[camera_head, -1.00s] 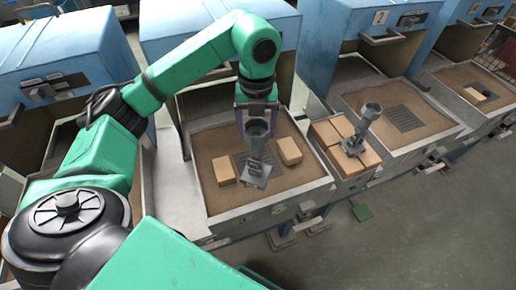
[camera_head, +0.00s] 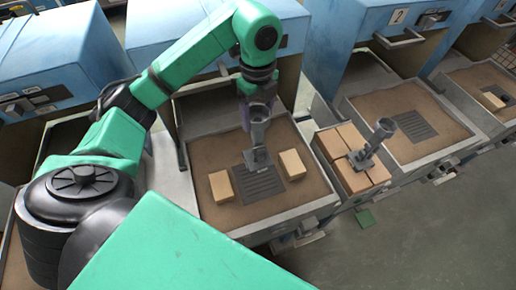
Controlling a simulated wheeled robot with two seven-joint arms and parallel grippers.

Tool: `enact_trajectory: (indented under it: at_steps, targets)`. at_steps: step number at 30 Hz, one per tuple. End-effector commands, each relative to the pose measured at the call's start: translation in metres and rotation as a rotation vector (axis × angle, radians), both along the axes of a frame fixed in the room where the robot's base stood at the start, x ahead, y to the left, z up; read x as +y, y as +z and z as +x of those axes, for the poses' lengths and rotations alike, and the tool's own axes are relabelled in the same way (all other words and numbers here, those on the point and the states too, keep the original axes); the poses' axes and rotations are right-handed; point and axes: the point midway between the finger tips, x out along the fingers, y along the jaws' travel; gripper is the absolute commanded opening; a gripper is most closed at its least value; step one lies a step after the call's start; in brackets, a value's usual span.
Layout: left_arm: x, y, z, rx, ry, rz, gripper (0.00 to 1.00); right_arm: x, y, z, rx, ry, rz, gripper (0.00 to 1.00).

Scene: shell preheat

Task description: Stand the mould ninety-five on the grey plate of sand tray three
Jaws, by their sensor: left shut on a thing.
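My left gripper (camera_head: 247,110) is shut on a grey metal mould (camera_head: 258,132), with a round cup on top and a flat square foot. I cannot read a number on it. It hangs roughly upright at the far part of a ribbed grey plate (camera_head: 264,187) in the sand of the middle sand tray (camera_head: 212,218). The foot overlaps the plate's far end in the view; I cannot tell whether it touches. The gripper's fingers are partly hidden behind the cup. My right gripper is out of view.
Tan blocks lie on the sand left (camera_head: 221,187) and right (camera_head: 292,165) of the plate. A second mould (camera_head: 376,145) stands on several tan blocks (camera_head: 350,178) between two trays. The tray marked 2 (camera_head: 405,118) has a bare plate. Blue housings stand behind.

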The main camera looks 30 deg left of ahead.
Motion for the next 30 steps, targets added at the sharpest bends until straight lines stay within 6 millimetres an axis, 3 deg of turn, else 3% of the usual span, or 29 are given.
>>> enact_trajectory:
  at_steps: [2, 9, 18, 29, 30]
  targets:
    - [-0.002, -0.029, -0.001, 0.006, -0.002, -0.005, 0.0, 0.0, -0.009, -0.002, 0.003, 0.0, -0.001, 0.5]
    - [0.0, -0.086, -0.001, 0.003, 0.001, -0.001, 0.0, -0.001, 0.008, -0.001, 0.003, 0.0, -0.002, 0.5]
    - [0.0, -0.132, 0.0, 0.0, 0.0, -0.001, 0.0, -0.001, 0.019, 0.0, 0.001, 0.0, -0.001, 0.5]
    - [0.0, -0.142, 0.001, -0.004, -0.001, 0.0, 0.0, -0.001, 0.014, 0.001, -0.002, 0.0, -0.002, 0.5]
    - [0.0, -0.141, 0.001, -0.002, -0.001, 0.0, 0.89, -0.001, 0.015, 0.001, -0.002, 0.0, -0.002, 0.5]
